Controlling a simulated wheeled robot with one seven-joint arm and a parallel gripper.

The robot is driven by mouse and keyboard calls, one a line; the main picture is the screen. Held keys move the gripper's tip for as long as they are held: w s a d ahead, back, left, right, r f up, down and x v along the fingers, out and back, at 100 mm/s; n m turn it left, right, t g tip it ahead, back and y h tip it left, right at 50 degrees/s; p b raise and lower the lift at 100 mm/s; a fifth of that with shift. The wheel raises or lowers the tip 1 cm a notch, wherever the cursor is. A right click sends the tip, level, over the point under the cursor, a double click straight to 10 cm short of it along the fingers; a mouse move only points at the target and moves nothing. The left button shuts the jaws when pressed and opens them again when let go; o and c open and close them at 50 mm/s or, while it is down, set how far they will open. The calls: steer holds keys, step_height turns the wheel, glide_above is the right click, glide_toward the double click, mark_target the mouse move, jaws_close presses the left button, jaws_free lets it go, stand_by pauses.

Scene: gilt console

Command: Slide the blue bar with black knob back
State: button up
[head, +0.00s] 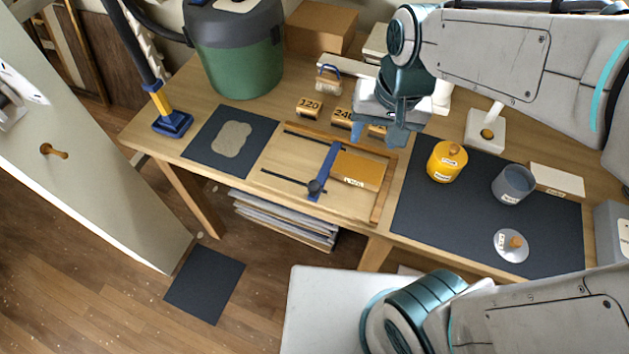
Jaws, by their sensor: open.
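The blue bar (327,168) lies across a wooden frame (290,193) on the table, between two dark rails. Its black knob (315,187) sits near its front end. A wooden block (358,170) lies in the frame just right of the bar; I cannot tell if they touch. My gripper (384,136) is above the back right part of the frame, right of the bar and apart from it. Its blue fingers are open and look empty.
A dark mat (232,138) with a beige patch lies left of the frame. A larger mat (440,210) at right carries a yellow jar (446,160), a grey cup (512,184) and a lid (511,245). A green bin (236,55) stands at back left.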

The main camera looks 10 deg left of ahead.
steer(key=g+h+b, duration=0.1)
steer(key=b, duration=0.1)
glide_above(314, 185)
step_height(314, 185, down, 6)
step_height(314, 185, down, 14)
steer(key=shift+r+b, duration=0.15)
steer(key=shift+b, duration=0.4)
